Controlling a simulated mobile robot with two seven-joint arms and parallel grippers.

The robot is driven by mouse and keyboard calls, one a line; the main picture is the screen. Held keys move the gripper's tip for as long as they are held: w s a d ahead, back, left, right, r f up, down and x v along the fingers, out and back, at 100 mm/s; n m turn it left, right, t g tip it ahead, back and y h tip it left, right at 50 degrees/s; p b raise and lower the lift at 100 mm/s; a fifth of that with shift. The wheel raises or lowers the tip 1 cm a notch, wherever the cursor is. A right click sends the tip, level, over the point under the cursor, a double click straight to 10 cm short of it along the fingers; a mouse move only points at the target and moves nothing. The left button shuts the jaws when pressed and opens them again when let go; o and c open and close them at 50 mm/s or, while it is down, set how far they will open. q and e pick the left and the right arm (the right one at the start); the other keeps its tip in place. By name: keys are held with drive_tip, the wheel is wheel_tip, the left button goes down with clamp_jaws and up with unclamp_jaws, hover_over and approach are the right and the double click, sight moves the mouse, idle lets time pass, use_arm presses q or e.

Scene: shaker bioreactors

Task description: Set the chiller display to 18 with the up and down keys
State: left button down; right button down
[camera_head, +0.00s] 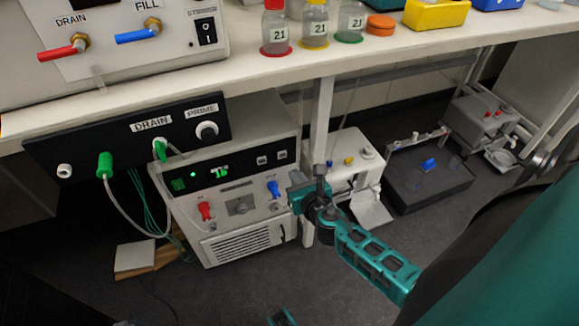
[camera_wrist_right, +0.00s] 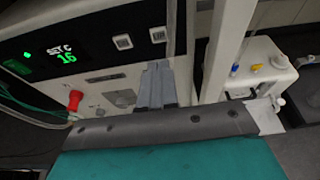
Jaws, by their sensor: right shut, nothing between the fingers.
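The chiller (camera_head: 245,235) is a white box under the bench. Its dark display (camera_head: 219,172) glows green; in the right wrist view the display (camera_wrist_right: 64,54) reads "SET C" with 16 below. Two small pale square keys sit right of it, a left key (camera_head: 262,160) and a right key (camera_head: 281,156). They also show in the right wrist view, left key (camera_wrist_right: 122,42) and right key (camera_wrist_right: 158,35); their symbols are too small to read. My right gripper (camera_head: 296,186) is shut and empty, in front of the panel's right side, below the keys and apart from them.
A red valve (camera_head: 206,210) and a blue valve (camera_head: 273,189) stick out of the chiller's front. A bench leg (camera_head: 320,110) stands just right of it. The bench edge (camera_head: 260,75) overhangs above. A black drain panel (camera_head: 90,150) with tubes hangs at left.

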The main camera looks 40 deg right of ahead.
use_arm(q)
drive_tip(key=shift+w+d+r, duration=0.2)
drive_tip(key=shift+r, duration=0.4)
use_arm(e)
drive_tip(key=shift+v, duration=2.9)
use_arm(q)
drive_tip(key=shift+a, duration=0.1)
drive_tip(key=shift+s+f, duration=0.1)
drive_tip(key=shift+f, duration=0.05)
use_arm(e)
drive_tip(key=shift+a+f, duration=0.1)
